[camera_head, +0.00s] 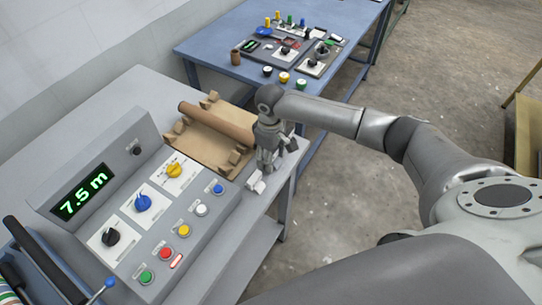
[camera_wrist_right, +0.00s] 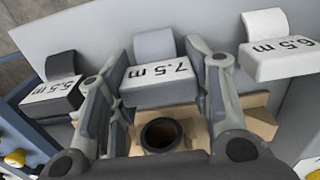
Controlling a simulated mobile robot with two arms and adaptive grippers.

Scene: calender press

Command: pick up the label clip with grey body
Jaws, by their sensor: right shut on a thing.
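The label clip with grey body (camera_wrist_right: 160,82) is marked "7.5 m" and sits between the two fingers of my right gripper (camera_wrist_right: 158,62) in the wrist view. The fingers are closed against its sides. In the head view my right gripper (camera_head: 267,160) points down at the right end of the grey bench and mostly hides this clip. A white clip marked "6.5 m" (camera_wrist_right: 279,58) is to the right in the wrist view, and a black clip marked "5.5 m" (camera_wrist_right: 52,92) is to the left. My left gripper is not in view.
A brown tube (camera_head: 215,122) lies on a wooden cradle beside the gripper. A control panel (camera_head: 150,215) with knobs, buttons and a "7.5 m" display (camera_head: 80,194) stands in front. A blue table (camera_head: 215,45) with several small parts is behind.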

